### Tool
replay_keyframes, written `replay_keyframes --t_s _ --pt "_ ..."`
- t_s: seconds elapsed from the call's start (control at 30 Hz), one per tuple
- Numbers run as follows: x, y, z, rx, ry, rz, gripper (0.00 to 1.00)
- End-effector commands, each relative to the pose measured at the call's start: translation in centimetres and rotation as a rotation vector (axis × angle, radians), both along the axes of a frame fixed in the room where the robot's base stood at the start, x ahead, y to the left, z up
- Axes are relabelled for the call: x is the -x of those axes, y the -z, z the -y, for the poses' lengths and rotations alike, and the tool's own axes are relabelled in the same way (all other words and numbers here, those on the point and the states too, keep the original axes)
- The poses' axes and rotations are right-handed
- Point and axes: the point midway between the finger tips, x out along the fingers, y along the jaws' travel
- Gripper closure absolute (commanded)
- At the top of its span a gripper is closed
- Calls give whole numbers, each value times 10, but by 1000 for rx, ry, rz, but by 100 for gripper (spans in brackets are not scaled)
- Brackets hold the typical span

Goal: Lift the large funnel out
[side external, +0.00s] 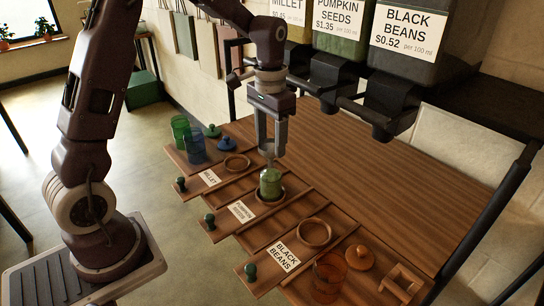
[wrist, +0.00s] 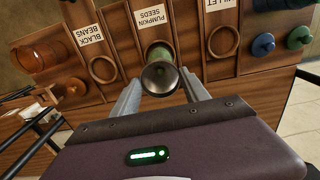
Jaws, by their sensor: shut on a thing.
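The large funnel (wrist: 160,78) is a grey metal cone, seen from above in the wrist view with its wide mouth facing the camera. My gripper (side external: 271,152) is shut on it, one finger on each side. In the side view the funnel (side external: 268,160) is small and partly hidden by the fingers, right above a green glass jar (side external: 270,186). I cannot tell whether its stem is still inside the jar's neck. The jar stands upright in the ring of the pumpkin seeds board (side external: 240,212); it also shows behind the funnel in the wrist view (wrist: 159,50).
Empty rings sit on the millet (side external: 237,163) and black beans (side external: 315,232) boards. Green and blue jars (side external: 195,147) with lids stand left; an orange jar (side external: 329,275), orange lid (side external: 360,257) and wooden stand (side external: 402,282) are front right. Black dispenser spouts (side external: 390,105) hang behind.

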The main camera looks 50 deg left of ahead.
Motion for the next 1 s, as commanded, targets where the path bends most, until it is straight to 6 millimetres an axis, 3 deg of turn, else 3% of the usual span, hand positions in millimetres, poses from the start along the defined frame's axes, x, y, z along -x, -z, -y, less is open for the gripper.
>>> replay_keyframes --t_s 0.5,0.83,0.93,1.0 --pt "0 -39 0 0 0 1 77" --pt "0 -42 0 0 0 0 77" --pt "0 -40 10 0 -13 0 77" --pt "-1 -38 28 1 -43 -1 77"
